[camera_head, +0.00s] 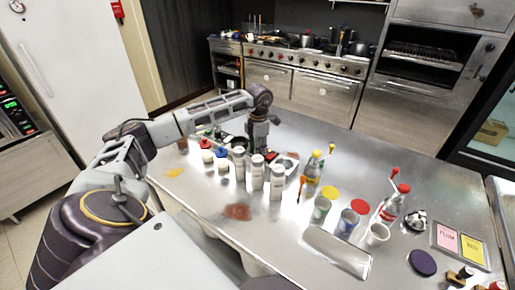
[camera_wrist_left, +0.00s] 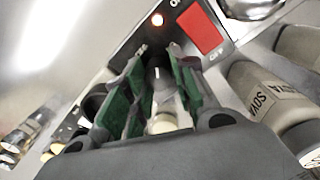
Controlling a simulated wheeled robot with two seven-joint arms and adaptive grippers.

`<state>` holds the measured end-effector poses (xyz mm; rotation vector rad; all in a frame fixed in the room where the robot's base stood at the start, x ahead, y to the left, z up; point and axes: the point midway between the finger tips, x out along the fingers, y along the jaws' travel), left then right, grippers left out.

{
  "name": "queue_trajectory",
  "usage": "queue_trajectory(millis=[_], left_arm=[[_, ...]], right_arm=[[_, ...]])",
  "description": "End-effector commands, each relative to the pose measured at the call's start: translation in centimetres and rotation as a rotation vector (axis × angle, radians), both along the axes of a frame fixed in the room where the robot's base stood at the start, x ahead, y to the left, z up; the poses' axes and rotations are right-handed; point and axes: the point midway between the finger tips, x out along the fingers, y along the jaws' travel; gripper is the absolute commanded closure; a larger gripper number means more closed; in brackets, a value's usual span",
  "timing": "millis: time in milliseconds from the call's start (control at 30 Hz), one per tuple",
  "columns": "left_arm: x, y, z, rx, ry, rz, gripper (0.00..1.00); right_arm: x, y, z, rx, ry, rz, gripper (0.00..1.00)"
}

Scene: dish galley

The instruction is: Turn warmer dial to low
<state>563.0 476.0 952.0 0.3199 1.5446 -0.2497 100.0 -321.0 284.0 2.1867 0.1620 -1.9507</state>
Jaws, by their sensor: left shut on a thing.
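The warmer (camera_head: 291,158) is a small metal unit on the steel counter, partly hidden by my left gripper in the head view. The left gripper also shows in the head view (camera_head: 259,147). My right gripper is not in view.
White-capped bottles (camera_head: 257,172) stand close in front of the warmer; one reads SOYA (camera_wrist_left: 262,100) in the wrist view. The counter's far side (camera_head: 340,140) is clear.

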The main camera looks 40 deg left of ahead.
Motion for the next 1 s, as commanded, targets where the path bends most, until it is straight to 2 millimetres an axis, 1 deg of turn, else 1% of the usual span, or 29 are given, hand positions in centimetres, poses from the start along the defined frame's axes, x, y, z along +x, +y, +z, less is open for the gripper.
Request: queue_trajectory(millis=[300, 600, 800, 1000], left_arm=[[0.12, 0.13, 0.17, 0.001, -0.006, -0.242, 0.97], [0.15, 0.14, 0.17, 0.0, -0.006, -0.437, 0.97], [0.16, 0.14, 0.17, 0.0, -0.006, -0.515, 0.97], [0.17, 0.15, 0.18, 0.0, -0.006, -0.547, 0.97]], right_arm=[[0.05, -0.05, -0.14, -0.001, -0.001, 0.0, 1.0], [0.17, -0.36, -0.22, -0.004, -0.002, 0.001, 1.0], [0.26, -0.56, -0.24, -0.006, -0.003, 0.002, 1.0], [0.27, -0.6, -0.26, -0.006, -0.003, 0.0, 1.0]])
